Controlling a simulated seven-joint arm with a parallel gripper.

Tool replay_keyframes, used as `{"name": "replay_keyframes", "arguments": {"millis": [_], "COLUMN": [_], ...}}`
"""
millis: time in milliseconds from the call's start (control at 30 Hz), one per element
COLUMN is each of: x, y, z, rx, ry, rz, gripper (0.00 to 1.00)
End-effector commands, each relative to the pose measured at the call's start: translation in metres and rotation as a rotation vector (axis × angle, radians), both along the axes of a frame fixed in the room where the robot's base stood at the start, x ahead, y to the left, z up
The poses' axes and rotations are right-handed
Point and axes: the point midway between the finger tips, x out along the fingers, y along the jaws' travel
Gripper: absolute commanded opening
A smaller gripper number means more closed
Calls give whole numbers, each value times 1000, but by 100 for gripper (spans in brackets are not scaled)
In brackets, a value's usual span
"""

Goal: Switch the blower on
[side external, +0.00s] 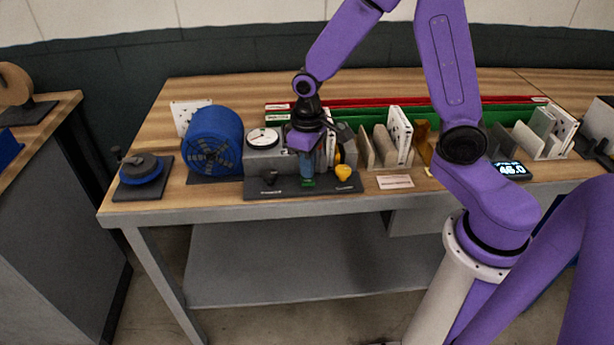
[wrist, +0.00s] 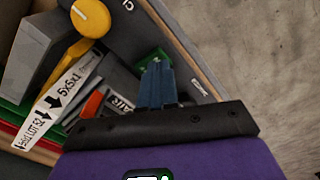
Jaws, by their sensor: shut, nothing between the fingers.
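The blue blower (side external: 213,142), a drum with a grille, stands at the left of the bench. Right of it, a dark control plate (side external: 288,190) lies along the front edge and carries a black knob, a green switch (side external: 308,184) and a yellow knob (side external: 343,172). My gripper (side external: 307,176) points down, shut and empty, with its tips right at the green switch. In the wrist view, the shut fingers (wrist: 157,70) partly cover the green switch (wrist: 150,58); I cannot tell whether they touch it. The yellow knob (wrist: 90,17) shows at the upper left.
A round gauge (side external: 263,138) on a grey housing stands behind the plate. Filters (side external: 398,135) stand in racks to the right, before red and green strips. A lit display (side external: 510,170) is farther right.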

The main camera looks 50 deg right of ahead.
Motion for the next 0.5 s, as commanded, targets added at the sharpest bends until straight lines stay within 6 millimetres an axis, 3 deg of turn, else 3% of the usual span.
{"name": "replay_keyframes", "arguments": {"millis": [500], "x": [0], "y": [0], "z": [-4], "rx": [0], "ry": [0], "rz": [0], "gripper": [0]}}
